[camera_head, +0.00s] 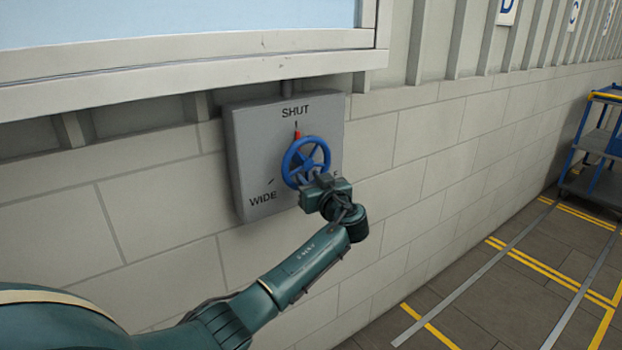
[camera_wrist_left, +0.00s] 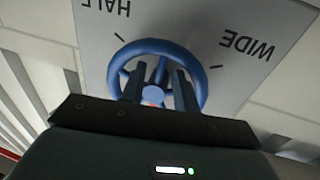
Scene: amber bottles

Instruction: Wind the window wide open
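The blue handwheel (camera_head: 306,160) sits on a grey wall box (camera_head: 262,150) marked SHUT at the top, WIDE at lower left, and a third label mostly hidden by my gripper; the wrist view shows it as HALF. A red pointer (camera_head: 297,135) on the wheel points up at the SHUT mark. The window (camera_head: 180,20) above has a pale blue pane and looks closed. My left gripper (camera_head: 310,180) is at the wheel's lower part. In the left wrist view its two fingers (camera_wrist_left: 158,88) are apart, reaching over the wheel (camera_wrist_left: 203,80) on either side of its hub. Contact is unclear.
The window's sill (camera_head: 200,75) juts out just above the box. A blue cart (camera_head: 595,150) with shelves stands far right. The floor (camera_head: 500,290) with yellow and grey lines is clear at lower right.

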